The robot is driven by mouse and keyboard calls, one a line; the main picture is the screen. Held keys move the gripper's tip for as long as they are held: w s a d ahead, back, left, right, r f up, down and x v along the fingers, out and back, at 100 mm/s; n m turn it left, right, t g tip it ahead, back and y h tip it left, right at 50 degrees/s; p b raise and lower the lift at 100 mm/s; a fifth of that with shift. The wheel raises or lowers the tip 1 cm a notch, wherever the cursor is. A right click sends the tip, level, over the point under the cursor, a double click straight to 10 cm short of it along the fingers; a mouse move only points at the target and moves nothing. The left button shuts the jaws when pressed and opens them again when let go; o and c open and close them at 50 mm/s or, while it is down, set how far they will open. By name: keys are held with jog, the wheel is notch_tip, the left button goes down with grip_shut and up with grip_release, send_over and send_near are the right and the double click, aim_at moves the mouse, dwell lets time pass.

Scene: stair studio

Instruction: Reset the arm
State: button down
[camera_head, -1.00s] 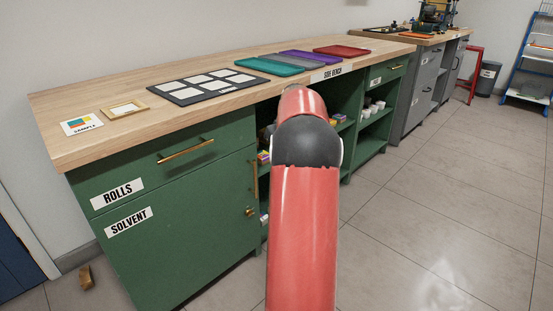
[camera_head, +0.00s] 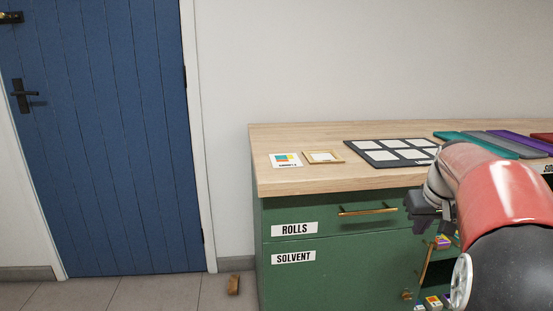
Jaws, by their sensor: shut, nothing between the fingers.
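My red and black arm fills the lower right of the head view, folded in front of the green cabinet. My gripper (camera_head: 424,203) is dark grey and sits at the arm's end, just right of the drawer's brass handle in the picture. It is shut and empty. Part of it is hidden by the arm. Whether it touches the cabinet front cannot be told from this view.
The green cabinet (camera_head: 335,285) has a ROLLS drawer (camera_head: 325,218) and a SOLVENT door. Its wooden top (camera_head: 300,135) holds a sample card (camera_head: 286,160), a small frame (camera_head: 323,157), a dark board (camera_head: 390,152) and trays (camera_head: 485,143). A blue door (camera_head: 110,140) stands left. A wooden block (camera_head: 234,285) lies on the floor.

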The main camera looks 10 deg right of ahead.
jog(key=s+a, duration=0.4)
jog(key=a, duration=0.4)
jog(key=s+a, duration=0.5)
jog(key=a, duration=0.3)
jog(key=s+a+f, duration=0.3)
jog(key=s+a, duration=0.1)
jog(key=s, duration=0.2)
jog(key=s+a+f+n+t+y, duration=0.1)
jog(key=s+a+f, duration=0.2)
jog(key=s, duration=0.4)
jog(key=shift+a+f+n, duration=0.2)
jog(key=shift+a+n, duration=0.1)
jog(key=shift+a, duration=0.6)
